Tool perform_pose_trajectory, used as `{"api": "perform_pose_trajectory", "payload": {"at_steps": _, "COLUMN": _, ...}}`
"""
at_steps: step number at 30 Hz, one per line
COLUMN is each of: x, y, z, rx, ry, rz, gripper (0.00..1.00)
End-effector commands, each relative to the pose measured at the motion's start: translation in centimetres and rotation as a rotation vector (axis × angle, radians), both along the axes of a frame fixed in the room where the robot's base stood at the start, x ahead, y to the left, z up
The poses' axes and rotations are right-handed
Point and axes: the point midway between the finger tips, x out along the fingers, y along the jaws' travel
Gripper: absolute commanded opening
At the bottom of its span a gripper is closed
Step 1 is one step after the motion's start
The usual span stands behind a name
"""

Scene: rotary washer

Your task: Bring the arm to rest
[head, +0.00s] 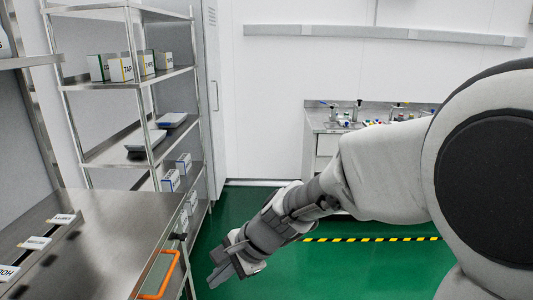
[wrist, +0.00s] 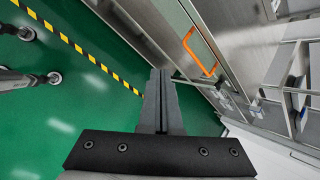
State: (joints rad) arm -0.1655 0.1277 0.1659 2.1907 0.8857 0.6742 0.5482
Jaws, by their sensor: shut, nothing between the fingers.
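My arm (head: 365,170) reaches from the right side of the head view down toward the lower middle. My gripper (head: 218,272) is at its end, pointing down and left over the green floor, to the right of the steel counter. In the wrist view my gripper (wrist: 161,88) shows its two fingers together, with nothing between them. The fingertips are apart from the counter and its orange handle (head: 160,275). The orange handle also shows in the wrist view (wrist: 198,52), beyond the fingers to the right.
A steel counter (head: 105,240) with labelled cards stands at the left. Behind it is a wire-post shelf (head: 105,80) with boxes and trays. A sink bench (head: 320,120) stands at the back wall. Green floor (head: 340,265) with a yellow-black stripe (head: 370,239) is open.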

Motion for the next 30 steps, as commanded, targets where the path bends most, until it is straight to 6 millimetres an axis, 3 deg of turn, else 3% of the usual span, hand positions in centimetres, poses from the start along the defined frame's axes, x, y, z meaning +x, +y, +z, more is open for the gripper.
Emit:
{"api": "perform_pose_trajectory", "payload": {"at_steps": 1, "x": -0.5, "y": -1.5, "z": 1.9, "rx": -0.035, "ry": -0.063, "rz": 0.045, "gripper": 0.00}}
{"api": "perform_pose_trajectory", "payload": {"at_steps": 3, "x": -1.5, "y": -3.5, "z": 3.6, "rx": -0.090, "ry": -0.137, "rz": 0.114, "gripper": 0.00}}
{"api": "perform_pose_trajectory", "payload": {"at_steps": 15, "x": -7.8, "y": -15.2, "z": 11.0, "rx": -0.478, "ry": -0.471, "rz": 0.463, "gripper": 0.00}}
{"api": "perform_pose_trajectory", "payload": {"at_steps": 24, "x": -12.5, "y": -22.3, "z": 13.9, "rx": -0.761, "ry": -0.579, "rz": 0.647, "gripper": 0.00}}
{"api": "perform_pose_trajectory", "payload": {"at_steps": 30, "x": -13.6, "y": -24.0, "z": 14.3, "rx": -0.833, "ry": -0.589, "rz": 0.691, "gripper": 0.00}}
